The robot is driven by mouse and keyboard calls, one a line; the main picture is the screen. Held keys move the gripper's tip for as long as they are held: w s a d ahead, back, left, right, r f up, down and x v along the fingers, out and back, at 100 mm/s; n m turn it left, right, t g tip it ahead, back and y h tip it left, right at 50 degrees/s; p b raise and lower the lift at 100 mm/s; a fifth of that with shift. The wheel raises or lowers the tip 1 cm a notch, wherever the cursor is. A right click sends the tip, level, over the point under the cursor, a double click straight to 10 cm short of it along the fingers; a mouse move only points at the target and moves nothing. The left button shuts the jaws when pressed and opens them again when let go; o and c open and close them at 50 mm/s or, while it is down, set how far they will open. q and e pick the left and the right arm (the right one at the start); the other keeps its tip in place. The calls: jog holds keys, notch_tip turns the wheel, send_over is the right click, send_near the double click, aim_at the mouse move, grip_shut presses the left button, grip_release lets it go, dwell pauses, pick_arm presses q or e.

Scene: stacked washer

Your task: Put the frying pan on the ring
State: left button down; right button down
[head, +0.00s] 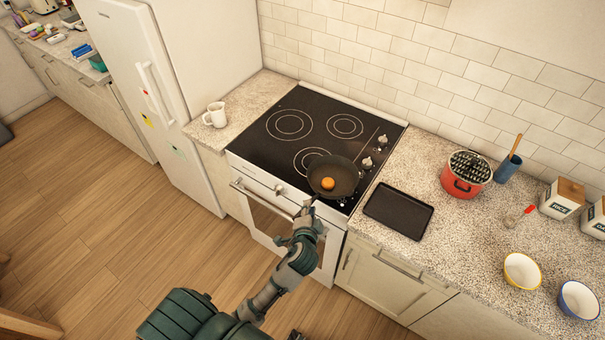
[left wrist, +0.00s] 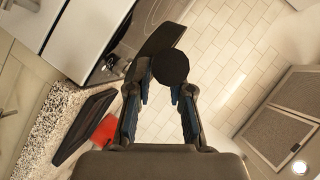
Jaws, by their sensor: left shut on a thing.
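The dark frying pan (head: 345,179) is over the front right part of the black hob (head: 270,150), with a small orange round thing (head: 328,183) in it. Three white rings show: back left (head: 289,124), back right (head: 345,125) and front (head: 315,161). The pan covers part of the front ring's right side. I cannot tell whether the pan touches the glass. My left gripper (head: 305,212) is at the hob's front edge, shut on the pan's handle. In the left wrist view the pan (left wrist: 165,38) shows beyond the fingers (left wrist: 160,105). My right gripper is not seen.
Control knobs (head: 367,163) line the hob's right side. A black tray (head: 398,211) lies on the counter to the right, with a red pot (head: 465,177) beyond. A white mug (head: 215,115) stands left of the hob. The hob's left half is clear.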

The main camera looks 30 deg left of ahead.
pick_arm(q)
jog(key=shift+w+a+f+p, duration=0.3)
jog(key=shift+w+a+f, duration=0.45)
jog(key=shift+w+a, duration=0.95)
jog(key=shift+w+a+f+p, duration=0.3)
jog(key=shift+w+a+f, duration=0.7)
jog(key=shift+a, duration=1.05)
jog(key=shift+w+a+f+p, duration=0.3)
jog(key=shift+w+a+f, duration=0.25)
jog(key=shift+w+a, duration=1.25)
jog(key=c, duration=1.2)
grip_release()
jog(key=shift+s+a+f, duration=0.1)
jog(key=shift+s+a, duration=0.05)
jog(key=shift+s, duration=0.05)
jog(key=shift+o, duration=0.7)
jog(key=shift+a+f, duration=0.1)
jog(key=shift+a, duration=0.2)
jog(key=v, duration=1.2)
jog(key=shift+d, duration=0.1)
